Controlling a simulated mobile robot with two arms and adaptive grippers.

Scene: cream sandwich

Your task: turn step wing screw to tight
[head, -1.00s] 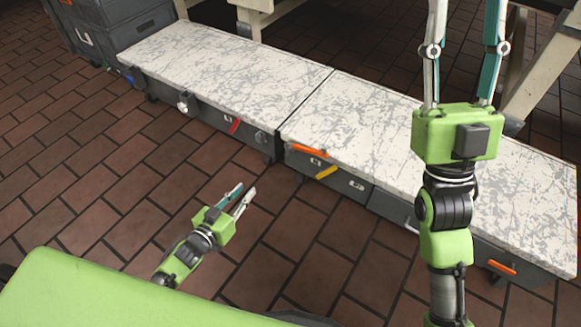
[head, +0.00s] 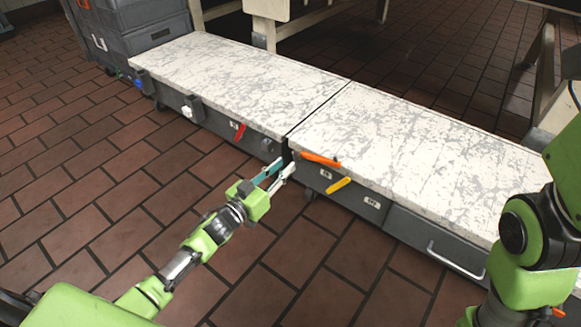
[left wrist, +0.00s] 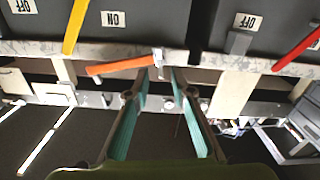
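My left gripper (head: 281,170) is open and empty in front of the seam between two low white-topped steps. The left wrist view also shows its two fingers apart (left wrist: 158,78), pointing at the step front near the inner end of the orange lever (left wrist: 122,66). That orange lever (head: 320,160) lies along the top front edge of the right step (head: 400,135). A small grey metal piece (left wrist: 158,57) shows just beyond the fingertips. I cannot tell for sure which fitting is the wing screw. My right arm is at the right edge, its gripper out of frame.
The left step (head: 230,78) carries a red lever (head: 240,131), a white knob (head: 187,112) and a dark block (head: 268,145). A yellow lever (head: 340,184) and a metal handle (head: 455,260) are on the right step. Grey crates (head: 140,25) stand at the far left. The brick floor in front is clear.

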